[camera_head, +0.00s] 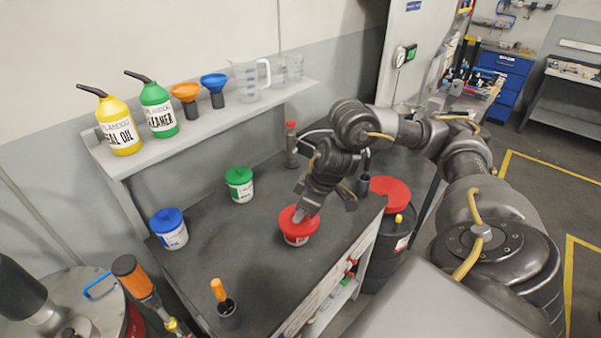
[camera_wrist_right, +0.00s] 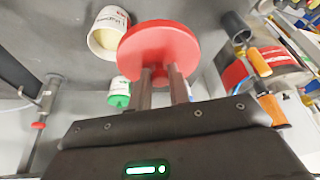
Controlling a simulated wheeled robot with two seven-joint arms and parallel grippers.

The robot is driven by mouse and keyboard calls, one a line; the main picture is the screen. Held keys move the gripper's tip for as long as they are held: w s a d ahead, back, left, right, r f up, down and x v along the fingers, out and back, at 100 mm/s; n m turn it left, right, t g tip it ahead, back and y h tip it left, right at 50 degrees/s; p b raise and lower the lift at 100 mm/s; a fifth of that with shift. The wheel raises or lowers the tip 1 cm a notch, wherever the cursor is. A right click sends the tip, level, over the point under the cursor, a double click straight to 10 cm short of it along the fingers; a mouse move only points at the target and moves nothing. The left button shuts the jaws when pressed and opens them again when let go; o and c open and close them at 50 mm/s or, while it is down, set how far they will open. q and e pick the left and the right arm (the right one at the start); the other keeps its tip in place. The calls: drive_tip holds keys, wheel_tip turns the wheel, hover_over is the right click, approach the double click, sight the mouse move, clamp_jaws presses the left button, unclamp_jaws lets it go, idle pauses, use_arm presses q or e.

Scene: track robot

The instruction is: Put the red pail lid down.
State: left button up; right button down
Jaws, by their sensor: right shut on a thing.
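My right gripper (camera_head: 303,210) is shut on the red pail lid (camera_head: 288,219); its fingers (camera_wrist_right: 162,78) grip the lid (camera_wrist_right: 158,48) in the wrist view. The white pail (camera_head: 298,240) shows beneath the lid in the head view. In the wrist view the open pail (camera_wrist_right: 98,42), with pale contents, stands partly behind the lid and offset to the left. The lid looks held above the pail; the exact gap cannot be told. My left gripper is not in view.
A green-lidded pail (camera_head: 239,184) and a blue-lidded pail (camera_head: 169,229) stand on the dark bench (camera_head: 215,260). A cup with an orange-handled tool (camera_head: 228,312) is at the front. A red-topped drum (camera_head: 390,190) stands right of the bench. Bottles and funnels line the shelf (camera_head: 205,128).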

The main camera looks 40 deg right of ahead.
drive_tip(key=shift+s+a+r, duration=0.4)
drive_tip(key=shift+s+a, duration=0.05)
drive_tip(key=shift+s, duration=0.15)
drive_tip(key=s+a+f+n+g+y+b, duration=0.1)
drive_tip(key=s+a+f+n, duration=0.35)
drive_tip(key=a, duration=0.45)
drive_tip(key=s+a+f+n+g+y+b, duration=0.1)
drive_tip(key=s+a+f+n, duration=0.4)
drive_tip(key=a, duration=0.4)
drive_tip(key=shift+m, duration=0.35)
drive_tip(key=w+d+f+b, duration=0.2)
drive_tip(key=w+f+b, duration=0.1)
drive_tip(key=w+b, duration=0.1)
drive_tip(key=w+d+f+b, duration=0.2)
drive_tip(key=w+f+b, duration=0.1)
drive_tip(key=w+b, duration=0.1)
drive_tip(key=w+d+f+b, duration=0.2)
drive_tip(key=w+f+b, duration=0.2)
drive_tip(key=b, duration=0.2)
drive_tip(key=shift+d, duration=0.2)
drive_tip(key=shift+w+d+f, duration=0.1)
drive_tip(key=shift+w+f, duration=0.15)
drive_tip(key=shift+w, duration=0.1)
drive_tip(key=shift+w+d+f, duration=0.1)
drive_tip(key=shift+w+f, duration=0.05)
drive_tip(key=shift+f, duration=1.6)
drive_tip(key=shift+f, duration=0.1)
